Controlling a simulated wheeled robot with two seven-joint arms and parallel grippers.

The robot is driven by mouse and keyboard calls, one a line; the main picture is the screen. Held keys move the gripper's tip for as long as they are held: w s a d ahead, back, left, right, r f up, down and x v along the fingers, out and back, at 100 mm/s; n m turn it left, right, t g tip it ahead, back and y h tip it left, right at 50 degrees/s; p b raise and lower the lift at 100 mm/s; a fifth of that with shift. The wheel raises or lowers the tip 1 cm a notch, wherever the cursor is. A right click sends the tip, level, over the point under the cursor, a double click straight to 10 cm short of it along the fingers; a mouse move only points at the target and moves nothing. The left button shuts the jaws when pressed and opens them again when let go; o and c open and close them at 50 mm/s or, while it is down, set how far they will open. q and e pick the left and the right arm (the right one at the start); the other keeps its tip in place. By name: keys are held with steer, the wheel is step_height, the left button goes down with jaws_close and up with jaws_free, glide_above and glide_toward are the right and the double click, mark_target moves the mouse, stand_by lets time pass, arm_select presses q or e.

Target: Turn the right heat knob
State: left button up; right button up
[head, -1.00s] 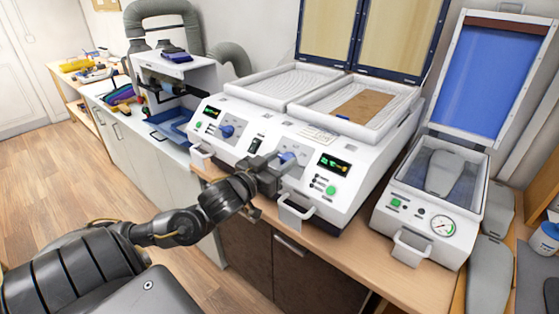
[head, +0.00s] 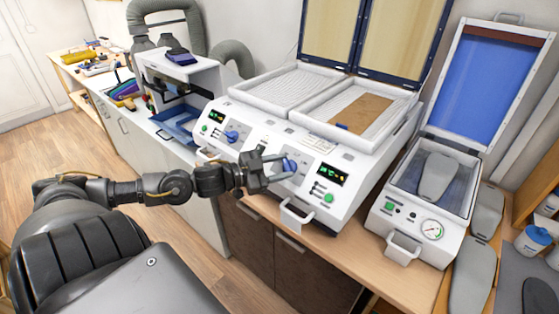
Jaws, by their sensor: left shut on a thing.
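The right heat knob (head: 291,165) is a blue knob on the sloping white front panel of the two-bay heating unit (head: 345,206). It sits just left of the right dark display (head: 331,175) with green digits. My left gripper (head: 280,170) reaches in from the left and is shut on the right heat knob, its fingers partly covering it. The left heat knob (head: 232,135), also blue, stands free on the left of the panel. My right gripper is not in view.
A brown sheet (head: 361,112) lies in the open right bay. A vacuum press (head: 400,212) with a raised blue lid and gauge stands to the right. Front handles (head: 294,214) stick out below the panel. Grey insole shapes (head: 472,275) lie at the right.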

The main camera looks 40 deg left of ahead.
arm_select(q)
steer(key=shift+w+a+r+m+g+h+p, duration=0.15)
steer(key=shift+m+g+h+p, duration=0.25)
steer(key=shift+m+h, duration=0.3)
steer(key=shift+m, duration=0.4)
steer(key=o, duration=1)
steer(key=shift+s, duration=0.2)
steer(key=shift+s+a+g, duration=0.3)
steer(key=shift+s+a, duration=0.2)
steer(key=shift+s, duration=0.3)
steer(key=p+v, duration=0.2)
steer(key=v, duration=0.6)
steer(key=shift+s+a, duration=0.1)
steer(key=shift+s, duration=0.2)
